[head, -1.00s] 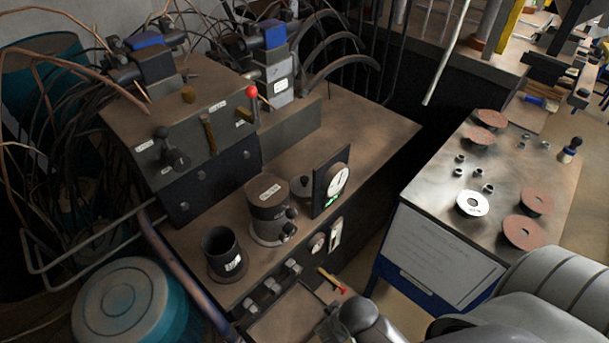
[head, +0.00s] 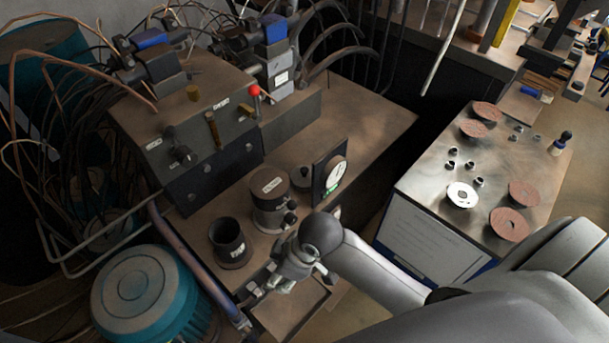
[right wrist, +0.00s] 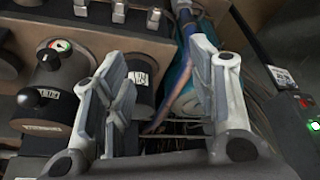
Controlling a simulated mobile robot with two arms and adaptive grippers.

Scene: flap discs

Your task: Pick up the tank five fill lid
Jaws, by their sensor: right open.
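A squat grey canister (head: 270,207) with a dark labelled top (head: 269,184) and a black knob on its side stands on the bench in the head view. An open black cup (head: 228,240) with a white label stands left of it. The labels are too small to read, so I cannot tell which part is the tank five fill lid. My right gripper (head: 283,272) is over the bench's front edge, in front of the canister and cup. In the right wrist view my right gripper (right wrist: 165,75) is open and empty, its fingers wide apart. My left gripper is out of view.
A dark control box (head: 195,120) with levers and a red knob stands behind. A teal drum (head: 150,295) stands front left. A metal-topped cart (head: 425,180) with flap discs is at right.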

